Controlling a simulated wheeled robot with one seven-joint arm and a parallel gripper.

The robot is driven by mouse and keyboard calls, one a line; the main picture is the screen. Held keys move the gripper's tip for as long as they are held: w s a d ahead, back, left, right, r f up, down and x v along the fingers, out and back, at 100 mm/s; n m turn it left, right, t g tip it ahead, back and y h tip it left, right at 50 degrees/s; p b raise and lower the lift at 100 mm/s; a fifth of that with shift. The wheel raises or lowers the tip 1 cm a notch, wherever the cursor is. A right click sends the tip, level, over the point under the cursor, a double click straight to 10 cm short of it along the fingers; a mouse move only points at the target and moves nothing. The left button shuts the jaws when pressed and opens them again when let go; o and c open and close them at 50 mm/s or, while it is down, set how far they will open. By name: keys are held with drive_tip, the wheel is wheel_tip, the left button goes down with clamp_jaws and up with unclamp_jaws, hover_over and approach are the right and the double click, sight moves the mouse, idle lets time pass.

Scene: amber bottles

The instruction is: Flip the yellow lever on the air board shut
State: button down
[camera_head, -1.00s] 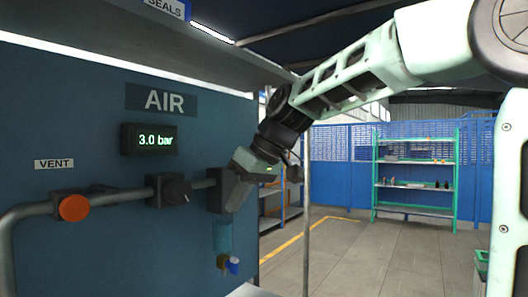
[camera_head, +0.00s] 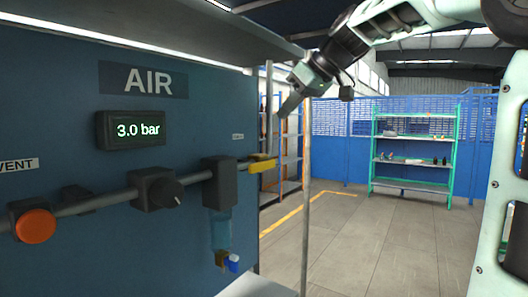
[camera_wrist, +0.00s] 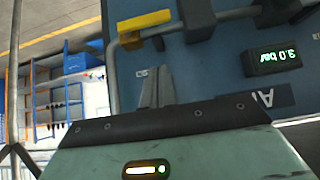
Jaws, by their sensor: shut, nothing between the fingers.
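The yellow lever (camera_head: 262,164) sits on the grey pipe near the right edge of the blue air board (camera_head: 110,235). Its handle lies roughly along the pipe there. In the wrist view the lever (camera_wrist: 144,20) is at the top, beyond the fingertips, its handle roughly parallel to the pipe. My gripper (camera_head: 289,106) is shut and empty, above and slightly right of the lever, apart from it. The wrist view shows the closed fingers (camera_wrist: 155,92) in front of the board.
Left of the lever along the pipe are a dark filter block (camera_head: 219,184), a black knob (camera_head: 158,188) and an orange vent button (camera_head: 36,226). The display (camera_head: 131,129) reads 3.0 bar. A grey pipe rises beside the lever. Floor to the right is clear before a green shelf (camera_head: 412,189).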

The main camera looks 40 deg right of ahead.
drive_tip(key=p, duration=0.3)
hover_over(260, 166)
drive_tip(key=s, duration=0.1)
wheel_tip(260, 166, down, 7)
drive_tip(key=shift+s+f+p, duration=0.15)
drive_tip(key=shift+f+p, duration=0.2)
drive_tip(key=shift+f, duration=0.6)
drive_tip(key=shift+s+f+p, duration=0.1)
drive_tip(key=shift+f+p, duration=0.2)
drive_tip(key=shift+f, duration=0.6)
